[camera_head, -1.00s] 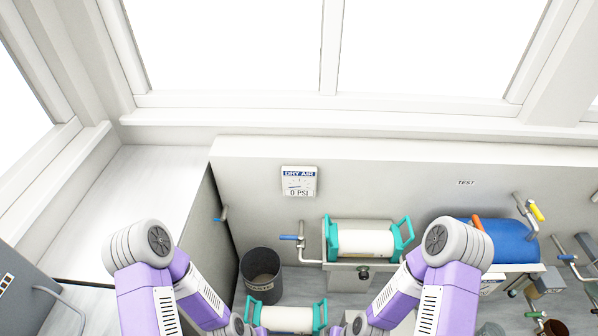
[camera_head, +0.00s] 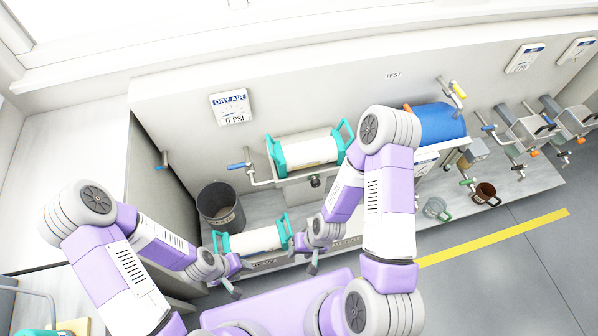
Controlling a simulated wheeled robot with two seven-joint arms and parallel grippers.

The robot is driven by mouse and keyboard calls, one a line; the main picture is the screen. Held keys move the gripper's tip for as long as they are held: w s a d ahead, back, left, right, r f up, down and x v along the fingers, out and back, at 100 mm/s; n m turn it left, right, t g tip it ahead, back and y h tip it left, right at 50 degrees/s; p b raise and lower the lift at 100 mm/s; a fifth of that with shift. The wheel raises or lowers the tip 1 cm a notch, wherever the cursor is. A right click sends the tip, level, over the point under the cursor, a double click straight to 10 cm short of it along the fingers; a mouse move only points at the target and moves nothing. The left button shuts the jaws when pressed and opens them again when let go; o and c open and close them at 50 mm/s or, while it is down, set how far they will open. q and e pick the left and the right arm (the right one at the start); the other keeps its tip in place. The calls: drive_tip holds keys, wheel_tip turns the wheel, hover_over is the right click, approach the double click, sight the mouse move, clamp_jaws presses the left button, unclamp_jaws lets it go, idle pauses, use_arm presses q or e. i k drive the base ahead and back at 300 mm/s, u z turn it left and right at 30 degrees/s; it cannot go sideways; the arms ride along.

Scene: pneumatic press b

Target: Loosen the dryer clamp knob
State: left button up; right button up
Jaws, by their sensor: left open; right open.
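The dryer is a white cylinder (camera_head: 306,150) with teal end handles, mounted on the back wall under the DRY AIR gauge. A small dark round knob (camera_head: 315,181), which looks like the clamp knob, sits below its front edge. A second white cylinder with teal ends (camera_head: 253,241) lies lower on the bench. My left gripper (camera_head: 234,290) is open, in front of the lower cylinder's left end. My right gripper (camera_head: 313,266) is open and empty, beyond the lower cylinder's right end and below the knob. Neither gripper touches the knob.
A dark bucket (camera_head: 221,207) stands left of the lower cylinder. A blue-handled valve (camera_head: 240,166) is beside the dryer's left end. A blue tank (camera_head: 436,123) is at right, partly behind my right arm. Mugs (camera_head: 484,194) stand on the bench at right.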

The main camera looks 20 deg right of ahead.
sight(315, 182)
drive_tip(key=z, duration=1.35)
drive_tip(key=k, duration=0.55)
drive_tip(key=u, duration=1.4)
drive_tip(key=i, duration=0.5)
drive_tip(key=u, duration=0.05)
